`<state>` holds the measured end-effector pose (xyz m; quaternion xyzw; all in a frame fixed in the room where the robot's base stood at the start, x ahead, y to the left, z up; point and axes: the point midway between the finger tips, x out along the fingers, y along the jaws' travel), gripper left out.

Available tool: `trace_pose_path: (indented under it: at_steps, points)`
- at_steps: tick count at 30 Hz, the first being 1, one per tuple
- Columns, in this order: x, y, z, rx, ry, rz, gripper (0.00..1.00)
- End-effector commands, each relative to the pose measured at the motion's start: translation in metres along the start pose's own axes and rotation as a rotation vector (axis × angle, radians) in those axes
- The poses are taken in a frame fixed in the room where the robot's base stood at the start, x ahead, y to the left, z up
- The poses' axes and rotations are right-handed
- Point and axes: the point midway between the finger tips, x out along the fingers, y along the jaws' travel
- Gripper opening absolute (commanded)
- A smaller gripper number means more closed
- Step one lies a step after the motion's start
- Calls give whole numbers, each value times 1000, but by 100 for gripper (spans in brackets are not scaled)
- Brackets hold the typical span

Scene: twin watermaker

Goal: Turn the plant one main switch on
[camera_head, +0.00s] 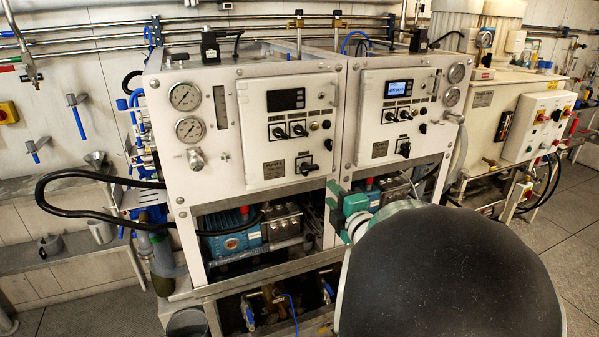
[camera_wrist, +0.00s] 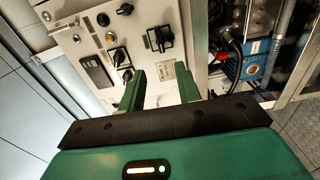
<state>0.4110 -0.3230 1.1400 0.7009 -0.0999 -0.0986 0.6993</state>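The plant one panel (camera_head: 290,125) is the left white control panel, with a dark display (camera_head: 286,99). Its main switch (camera_head: 307,166) is the large black rotary knob at the lower right, beside the name label (camera_head: 273,169). The handle seems to lie roughly sideways in the head view. In the wrist view the panel appears turned, and the main switch (camera_wrist: 157,38) shows beyond the fingers. My gripper (camera_wrist: 163,86) is open and empty, its two green fingers apart and short of the switch. In the head view my gripper (camera_head: 338,203) is below and right of the switch, partly hidden by my arm.
The right plant panel (camera_head: 398,115) has a lit display (camera_head: 398,88) and a similar large knob (camera_head: 404,149). Smaller knobs (camera_head: 288,131) sit above plant one's main switch. A blue motor (camera_head: 232,236) is below. A black hose (camera_head: 90,175) loops out at the left.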

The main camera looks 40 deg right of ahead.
Motion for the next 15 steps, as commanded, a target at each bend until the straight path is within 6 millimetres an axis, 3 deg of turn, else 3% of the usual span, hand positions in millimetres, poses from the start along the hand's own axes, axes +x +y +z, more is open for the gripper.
trace_pose_path:
  at_steps: [15]
  points:
    - [97, 0, 2, 6, -3, 0, 34]
